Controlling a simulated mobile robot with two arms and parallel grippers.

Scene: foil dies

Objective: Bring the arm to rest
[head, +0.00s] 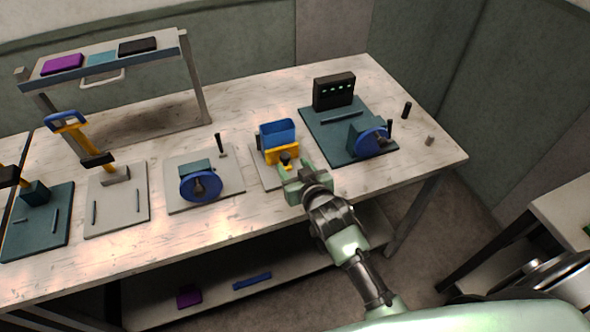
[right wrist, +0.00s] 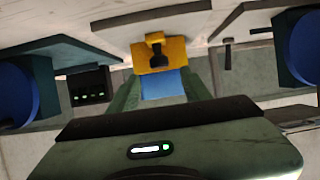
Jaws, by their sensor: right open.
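My right arm reaches in from the lower right in the head view. Its pale green right gripper (head: 297,176) is open, at the front of a small station with a blue and yellow fixture. The blue block (head: 277,134) stands behind the yellow part (head: 283,153). Whether the fingers touch the fixture, I cannot tell. My left gripper is not in view.
A dark green station (head: 322,128) with a blue wheel stands at right. A grey station (head: 230,185) with another blue wheel (head: 200,186) stands at left. Free floor lies right of the table.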

